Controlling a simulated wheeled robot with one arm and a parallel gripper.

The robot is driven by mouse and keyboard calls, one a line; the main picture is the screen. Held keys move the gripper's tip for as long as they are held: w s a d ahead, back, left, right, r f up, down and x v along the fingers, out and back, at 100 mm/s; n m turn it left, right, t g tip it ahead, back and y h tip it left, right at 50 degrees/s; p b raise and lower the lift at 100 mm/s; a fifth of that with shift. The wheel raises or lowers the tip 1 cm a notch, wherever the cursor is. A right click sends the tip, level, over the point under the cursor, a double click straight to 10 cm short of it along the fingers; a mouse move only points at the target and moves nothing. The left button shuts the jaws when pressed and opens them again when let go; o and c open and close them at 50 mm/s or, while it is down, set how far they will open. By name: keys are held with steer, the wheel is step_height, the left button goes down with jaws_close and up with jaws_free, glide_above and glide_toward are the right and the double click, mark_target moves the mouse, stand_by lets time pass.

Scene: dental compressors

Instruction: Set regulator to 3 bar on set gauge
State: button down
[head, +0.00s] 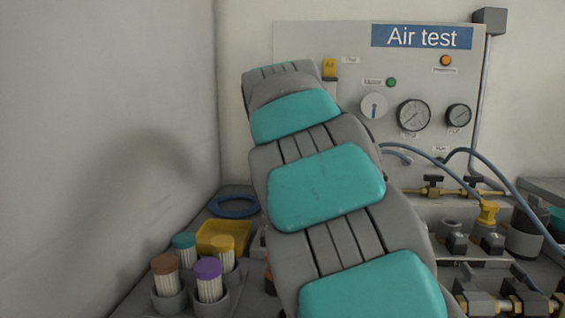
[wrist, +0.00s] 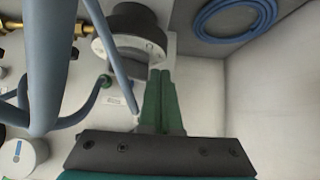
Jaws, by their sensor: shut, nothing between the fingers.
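My gripper (wrist: 161,74) shows in the wrist view with its green fingers closed together and nothing between them. Its tips appear beside the lower right edge of a black round knob with a grey marked ring (wrist: 130,42), likely the regulator; I cannot tell whether they touch. In the head view my arm hides the gripper and this knob. A larger dial gauge (head: 413,115) and a smaller one (head: 458,116) sit on the grey panel (head: 300,40). Their labels and readings are too small to read, so I cannot tell which is the set gauge.
A white selector knob (head: 374,105) sits left of the gauges, below a green lamp (head: 391,82). An orange lamp (head: 446,60) is higher up. Blue hoses (head: 500,175) and brass fittings (head: 488,212) crowd the right. Capped containers (head: 208,280) and a yellow tray (head: 215,228) stand left.

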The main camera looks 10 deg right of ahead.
steer(key=shift+d, duration=0.15)
steer(key=shift+d, duration=0.55)
steer(key=shift+s+a+f, duration=0.1)
